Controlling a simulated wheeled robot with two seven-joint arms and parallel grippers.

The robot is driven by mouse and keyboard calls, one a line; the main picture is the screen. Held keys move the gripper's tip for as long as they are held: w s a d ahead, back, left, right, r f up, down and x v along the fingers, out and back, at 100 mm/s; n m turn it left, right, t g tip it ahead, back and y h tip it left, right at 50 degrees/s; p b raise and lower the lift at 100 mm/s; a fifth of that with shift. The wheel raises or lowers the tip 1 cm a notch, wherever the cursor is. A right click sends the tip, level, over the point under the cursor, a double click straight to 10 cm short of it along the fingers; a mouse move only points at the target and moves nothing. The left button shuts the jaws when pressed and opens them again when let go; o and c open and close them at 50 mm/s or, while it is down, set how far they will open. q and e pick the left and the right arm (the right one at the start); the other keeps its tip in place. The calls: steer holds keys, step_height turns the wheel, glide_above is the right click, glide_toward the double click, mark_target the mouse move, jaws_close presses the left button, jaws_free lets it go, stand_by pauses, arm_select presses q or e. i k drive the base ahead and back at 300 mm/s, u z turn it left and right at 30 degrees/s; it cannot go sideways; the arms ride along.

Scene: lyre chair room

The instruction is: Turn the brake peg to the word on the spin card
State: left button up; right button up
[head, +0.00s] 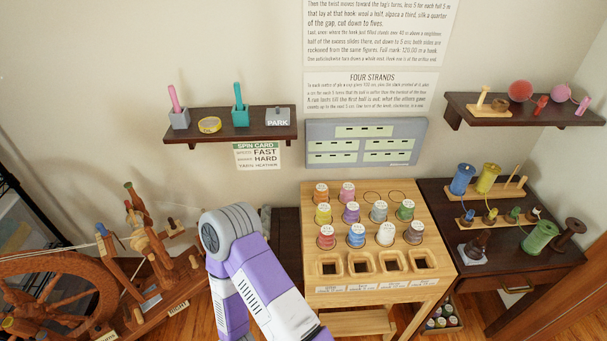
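The spin card (257,155) hangs on the wall below the left shelf, with a green header. I read "FAST", then "HARD", then a yarn line that looks like "HEATHER"; the small words before FAST and HARD are hard to read. The wooden spinning wheel (62,262) stands at the lower left, with upright posts and pegs on its frame. Small pale labels (178,308) sit on its base, too small to read. I cannot tell which peg is the brake peg. A purple and white arm of mine bends beside the wheel's right end. Neither gripper is in view.
A light wooden stand (434,265) with several yarn spools is right of my arm. A dark table (440,205) with bobbins stands farther right. The left shelf (230,143) holds small holders and a "PARK" block. A grey panel (366,128) hangs on the wall.

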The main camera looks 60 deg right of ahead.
mark_target(173, 226)
steer(key=z, duration=0.05)
steer(key=k, duration=0.2)
steer(key=u, duration=1.05)
steer(key=i, duration=1)
steer(key=z, duration=3.25)
steer(key=i, duration=0.5)
steer(key=u, duration=1.15)
